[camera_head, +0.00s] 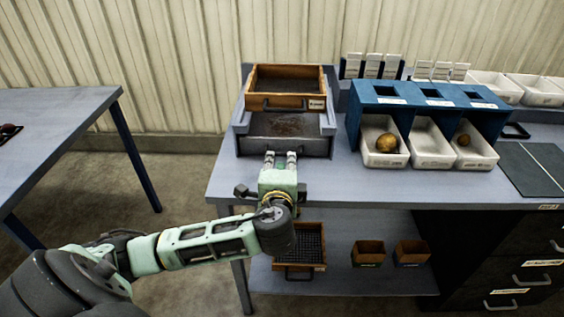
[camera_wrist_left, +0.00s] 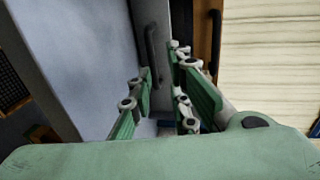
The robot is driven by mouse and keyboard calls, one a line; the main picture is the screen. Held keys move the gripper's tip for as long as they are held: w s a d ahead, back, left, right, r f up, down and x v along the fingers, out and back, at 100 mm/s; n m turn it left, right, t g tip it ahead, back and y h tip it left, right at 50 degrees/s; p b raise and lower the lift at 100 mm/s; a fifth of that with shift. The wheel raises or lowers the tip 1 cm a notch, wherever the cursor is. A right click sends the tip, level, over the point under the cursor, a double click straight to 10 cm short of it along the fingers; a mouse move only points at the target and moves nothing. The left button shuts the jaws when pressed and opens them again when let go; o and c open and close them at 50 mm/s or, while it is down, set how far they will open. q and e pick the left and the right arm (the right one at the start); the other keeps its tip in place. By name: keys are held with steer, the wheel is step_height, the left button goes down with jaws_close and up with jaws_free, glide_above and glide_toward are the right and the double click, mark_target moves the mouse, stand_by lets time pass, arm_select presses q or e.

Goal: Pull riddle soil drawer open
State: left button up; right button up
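The grey soil drawer (camera_head: 285,146) sits low in the riddle stand, under the wooden-framed riddle (camera_head: 287,100). Dark soil (camera_head: 284,123) shows in the gap between them. The drawer looks pushed in. My left gripper (camera_head: 280,157) is in front of the drawer front, its fingers pointing at it. The left wrist view shows its two fingers apart and empty (camera_wrist_left: 163,80). A dark bar handle (camera_wrist_left: 152,48), apparently the drawer's, shows beyond the fingertips; in the head view my gripper hides it. My right gripper is not in view.
The riddle's own dark handle (camera_head: 285,106) is just above the drawer. A blue sorting rack (camera_head: 425,97) with white bins stands to the right. The bench top (camera_head: 330,182) is clear in front. A lower shelf (camera_head: 340,280) holds wooden boxes.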

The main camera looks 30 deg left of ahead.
mark_target(282, 155)
arm_select(q)
steer(key=shift+w+a+f+b, duration=0.15)
steer(key=shift+f+b, duration=0.25)
steer(key=shift+f, duration=0.35)
steer(key=shift+w+a, duration=0.1)
steer(key=shift+w, duration=0.15)
steer(key=p+x, duration=0.1)
steer(key=x, duration=0.6)
jaws_close()
